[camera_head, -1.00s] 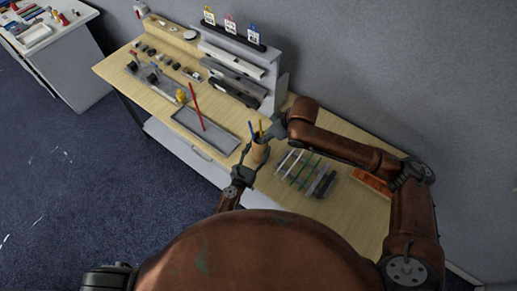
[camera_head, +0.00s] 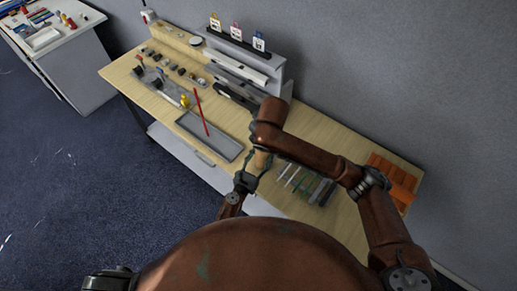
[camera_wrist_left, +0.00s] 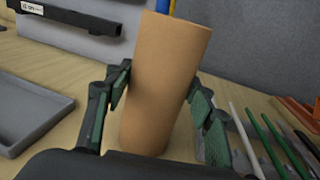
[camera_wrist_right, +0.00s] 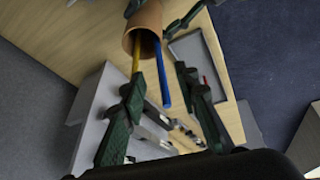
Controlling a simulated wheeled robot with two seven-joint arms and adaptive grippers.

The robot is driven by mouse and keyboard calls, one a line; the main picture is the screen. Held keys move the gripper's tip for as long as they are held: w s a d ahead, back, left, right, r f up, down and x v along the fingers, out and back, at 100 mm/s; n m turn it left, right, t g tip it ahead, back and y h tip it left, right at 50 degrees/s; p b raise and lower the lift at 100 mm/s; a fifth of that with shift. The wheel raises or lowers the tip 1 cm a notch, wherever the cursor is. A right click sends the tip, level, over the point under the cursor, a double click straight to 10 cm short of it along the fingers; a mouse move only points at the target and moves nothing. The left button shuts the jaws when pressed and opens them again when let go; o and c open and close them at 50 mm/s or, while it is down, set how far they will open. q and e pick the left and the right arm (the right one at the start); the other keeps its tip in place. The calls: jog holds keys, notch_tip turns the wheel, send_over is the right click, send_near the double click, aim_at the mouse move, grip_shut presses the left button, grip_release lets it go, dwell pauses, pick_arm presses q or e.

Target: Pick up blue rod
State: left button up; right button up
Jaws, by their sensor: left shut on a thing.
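The blue rod (camera_wrist_right: 162,78) stands in a tan cup (camera_wrist_right: 147,20) beside a yellow rod (camera_wrist_right: 136,55). My right gripper (camera_wrist_right: 158,86) is open over the cup, with the blue rod showing between its spread fingers; I cannot tell if either finger touches it. In the head view the right arm hides this gripper and the rods. My left gripper (camera_wrist_left: 158,92) is shut on the cup (camera_wrist_left: 165,60), which stands nearly upright. The left gripper also shows in the head view (camera_head: 252,172). A bit of the blue rod (camera_wrist_left: 172,6) shows above the cup in the left wrist view.
A grey tray (camera_head: 222,148) holding a red rod (camera_head: 202,115) lies left of the cup. Several thin rods (camera_head: 305,182) lie to the right, with an orange bin (camera_head: 395,180) beyond. A grey shelf (camera_head: 245,65) stands along the wall.

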aim_at(257, 147)
jog(key=shift+x, duration=4.4)
jog(key=shift+s, duration=0.1)
jog(key=shift+d, duration=0.1)
grip_shut()
